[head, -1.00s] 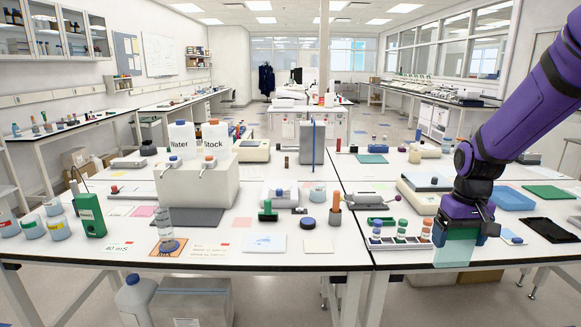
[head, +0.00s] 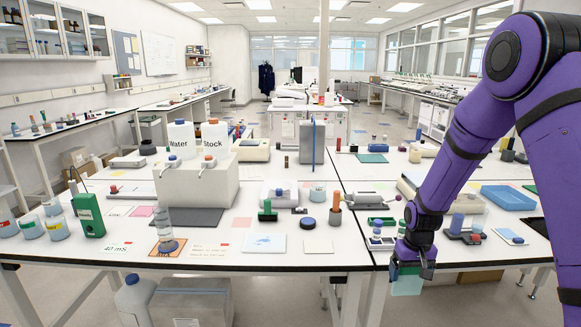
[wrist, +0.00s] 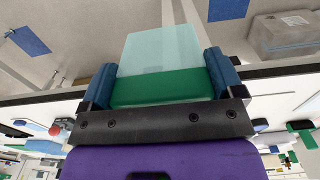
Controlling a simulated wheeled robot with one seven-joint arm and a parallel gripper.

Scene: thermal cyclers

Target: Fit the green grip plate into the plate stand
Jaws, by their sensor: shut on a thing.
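The green grip plate is a pale see-through sheet with a green grip along one edge. In the head view the plate (head: 407,286) hangs upright below my gripper (head: 408,268), at the bench's front edge. In the wrist view my gripper (wrist: 161,72) is shut on the green grip (wrist: 160,88), with a blue-padded finger at each end. The clear sheet (wrist: 160,47) sticks out beyond the fingers. A low green holder (head: 381,220) lies behind the vial rack; I cannot tell whether it is the plate stand. My arm hides part of the bench there.
A rack with capped vials (head: 377,240) stands just left of my arm, partly hidden.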

